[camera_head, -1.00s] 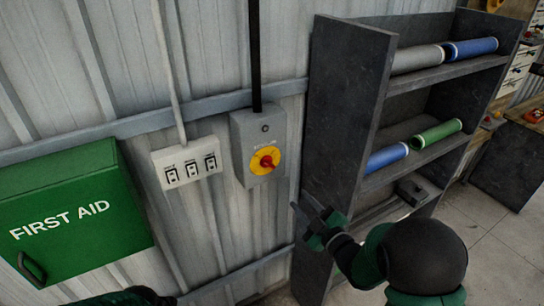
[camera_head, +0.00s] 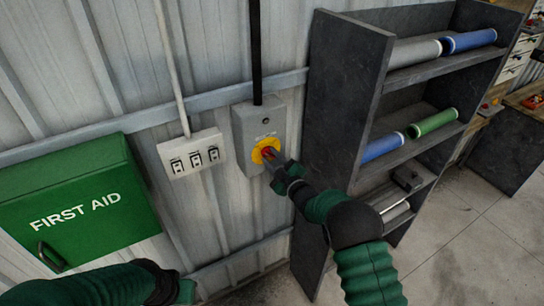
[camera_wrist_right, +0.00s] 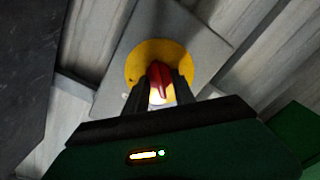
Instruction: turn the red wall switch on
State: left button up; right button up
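The red wall switch (camera_wrist_right: 158,80) is a red rotary knob on a yellow round plate (camera_wrist_right: 183,62), on a grey box (camera_head: 243,125) fixed to the corrugated wall. My right gripper (camera_head: 273,158) is at the knob in the head view and hides part of it. In the right wrist view, the fingers of my right gripper (camera_wrist_right: 158,92) stand on either side of the knob, with the knob between them. Whether both fingers press on it is hard to tell. My left gripper (camera_head: 186,291) is low at the left, its fingers not clearly seen.
A green first aid box (camera_head: 75,205) hangs at the left. A white switch panel (camera_head: 192,153) is beside the grey box. A dark shelf (camera_head: 345,100) with several rolls stands close to the right of my right arm. Bare floor (camera_head: 470,240) lies at the right.

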grip_shut()
jog(key=shift+f, duration=0.1)
dwell(0.3)
jog(key=m+b, duration=1)
jog(key=m, duration=0.7)
jog(key=shift+d+m, duration=0.1)
jog(key=shift+m, duration=0.3)
dwell(0.4)
grip_release()
